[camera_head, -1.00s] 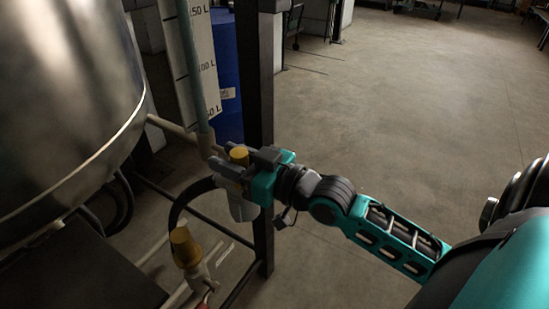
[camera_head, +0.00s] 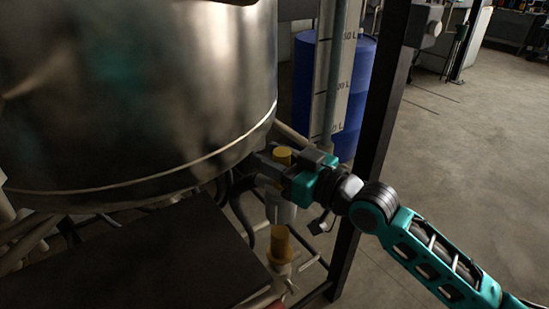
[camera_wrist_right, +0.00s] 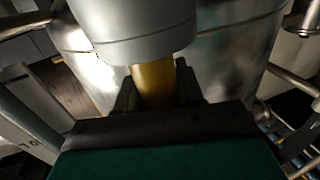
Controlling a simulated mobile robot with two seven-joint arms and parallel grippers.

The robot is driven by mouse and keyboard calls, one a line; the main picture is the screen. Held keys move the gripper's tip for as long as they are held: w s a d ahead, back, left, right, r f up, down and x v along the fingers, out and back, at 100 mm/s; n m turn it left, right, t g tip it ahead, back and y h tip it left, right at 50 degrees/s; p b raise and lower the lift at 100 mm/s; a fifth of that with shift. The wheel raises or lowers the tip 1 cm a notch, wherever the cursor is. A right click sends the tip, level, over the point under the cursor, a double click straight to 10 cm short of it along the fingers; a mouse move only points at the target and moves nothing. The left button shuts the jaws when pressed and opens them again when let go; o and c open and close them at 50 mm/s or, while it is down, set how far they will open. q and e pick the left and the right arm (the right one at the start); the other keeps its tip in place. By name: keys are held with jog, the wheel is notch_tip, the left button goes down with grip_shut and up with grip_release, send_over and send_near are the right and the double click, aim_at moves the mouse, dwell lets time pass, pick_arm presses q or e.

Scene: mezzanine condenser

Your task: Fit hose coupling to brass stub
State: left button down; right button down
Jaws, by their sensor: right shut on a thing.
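My right gripper (camera_head: 288,170) is shut on the hose coupling, a piece with a yellow-brass top (camera_head: 283,155) and a pale grey cylinder (camera_head: 281,212) below the jaws. In the right wrist view its brass part (camera_wrist_right: 153,85) is between the dark fingers, with the wide grey cylinder (camera_wrist_right: 140,32) beside it. What appears to be the brass stub (camera_head: 280,244) stands upright on a pale fitting below the coupling in the head view, and a gap shows between them. The fingers hide part of the coupling. My left gripper is not in view.
A large steel tank (camera_head: 140,95) stands close on the left, above a dark flat panel (camera_head: 130,262). A dark hose (camera_head: 238,205) curves down beside the gripper. A dark frame post (camera_head: 375,150) and a blue drum (camera_head: 360,75) stand behind. Open floor lies right.

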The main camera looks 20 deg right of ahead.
aim_at(269, 180)
jog(key=shift+r, duration=0.1)
notch_tip(269, 180, down, 3)
jog(key=shift+f+b, duration=0.1)
jog(key=shift+b, duration=0.8)
jog(key=shift+f+b, duration=0.9)
jog(key=shift+f, duration=0.45)
jog(key=shift+p, duration=0.3)
jog(key=shift+r+p, duration=0.1)
jog(key=shift+p, duration=0.4)
dwell(0.3)
